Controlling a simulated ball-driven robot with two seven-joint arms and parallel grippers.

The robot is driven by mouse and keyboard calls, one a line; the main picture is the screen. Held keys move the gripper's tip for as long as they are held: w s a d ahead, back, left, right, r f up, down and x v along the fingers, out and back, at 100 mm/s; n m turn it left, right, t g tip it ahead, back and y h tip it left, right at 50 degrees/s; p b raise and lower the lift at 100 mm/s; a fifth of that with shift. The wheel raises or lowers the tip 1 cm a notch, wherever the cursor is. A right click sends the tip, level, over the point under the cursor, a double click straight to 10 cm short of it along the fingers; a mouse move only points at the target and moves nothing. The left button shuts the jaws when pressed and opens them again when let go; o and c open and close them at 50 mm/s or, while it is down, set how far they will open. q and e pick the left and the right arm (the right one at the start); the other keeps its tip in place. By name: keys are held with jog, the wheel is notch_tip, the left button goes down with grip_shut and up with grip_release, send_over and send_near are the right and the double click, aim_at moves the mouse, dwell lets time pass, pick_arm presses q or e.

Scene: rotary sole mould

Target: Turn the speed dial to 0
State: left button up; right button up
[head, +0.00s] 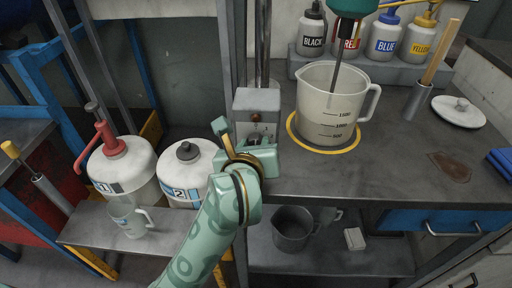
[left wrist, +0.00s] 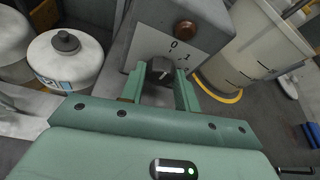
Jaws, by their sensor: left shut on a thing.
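The speed dial (left wrist: 160,69) is a small dark knob on the front of a grey control box (left wrist: 178,28). A 0 and a 1 show on the panel above it, and part of another mark shows to the right. A pale line shows on the knob, but I cannot tell which number it points to. My left gripper (left wrist: 160,78) has one finger on each side of the knob and is shut on it. In the head view my left gripper (head: 249,142) is at the front of the control box (head: 256,101) and mostly hides the dial. My right gripper is not in view.
A large measuring jug (head: 328,108) with a stirrer in it stands on a yellow ring right of the box. Two white jugs (head: 190,165) (head: 122,160) stand on the lower left shelf. Paint bottles (head: 382,38) stand at the back. A brown button (left wrist: 186,29) is above the dial.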

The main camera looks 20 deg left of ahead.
pick_arm(q)
jog(key=shift+n, duration=0.3)
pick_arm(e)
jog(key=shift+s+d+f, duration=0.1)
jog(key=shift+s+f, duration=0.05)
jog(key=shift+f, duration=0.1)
pick_arm(q)
jog(key=o, duration=1)
jog(key=shift+c, duration=0.2)
jog(key=p+v, duration=0.5)
jog(key=v, duration=0.7)
jog(key=shift+a, duration=0.15)
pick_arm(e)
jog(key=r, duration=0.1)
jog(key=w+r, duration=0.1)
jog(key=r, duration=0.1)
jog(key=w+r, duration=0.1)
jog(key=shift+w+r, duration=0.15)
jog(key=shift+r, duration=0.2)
